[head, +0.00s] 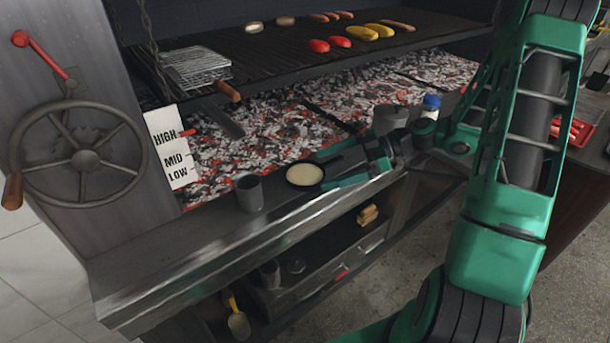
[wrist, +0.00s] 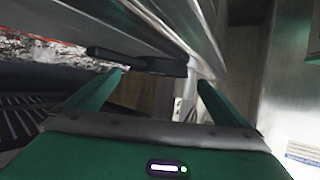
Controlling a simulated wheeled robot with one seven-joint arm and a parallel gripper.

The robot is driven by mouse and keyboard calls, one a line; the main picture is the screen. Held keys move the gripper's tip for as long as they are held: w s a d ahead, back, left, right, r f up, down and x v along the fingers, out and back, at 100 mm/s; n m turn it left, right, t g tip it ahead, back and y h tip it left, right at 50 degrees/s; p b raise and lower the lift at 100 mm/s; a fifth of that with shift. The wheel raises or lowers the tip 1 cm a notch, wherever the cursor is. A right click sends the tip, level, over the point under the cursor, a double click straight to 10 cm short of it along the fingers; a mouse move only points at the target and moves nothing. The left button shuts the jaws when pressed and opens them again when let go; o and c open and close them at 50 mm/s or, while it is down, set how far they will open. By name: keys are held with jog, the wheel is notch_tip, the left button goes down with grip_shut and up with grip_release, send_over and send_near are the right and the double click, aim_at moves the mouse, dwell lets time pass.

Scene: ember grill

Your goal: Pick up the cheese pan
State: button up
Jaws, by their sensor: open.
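The cheese pan (head: 305,175) is a small round black pan with a pale creamy filling. It sits on the metal front ledge of the grill in the head view. My gripper (head: 316,174) is at its right side with the green fingers spread, one on the far side and one on the near side. In the wrist view a dark flat object, likely the pan, shows edge-on (wrist: 138,62) just beyond the open fingertips (wrist: 161,78). I cannot tell whether a finger touches it.
A grey cup (head: 249,192) stands close left of the pan. A grey pot (head: 390,119) and a blue-capped jar (head: 430,107) stand right of it. Glowing coals (head: 270,140) lie behind the ledge. A grate (head: 330,58) with food hangs above. An open shelf (head: 320,247) lies below.

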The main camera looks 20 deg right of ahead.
aim_at(307, 172)
jog(key=shift+r+x, duration=0.2)
jog(key=shift+x, duration=2.35)
jog(key=shift+w, duration=0.15)
jog(key=c, duration=1.3)
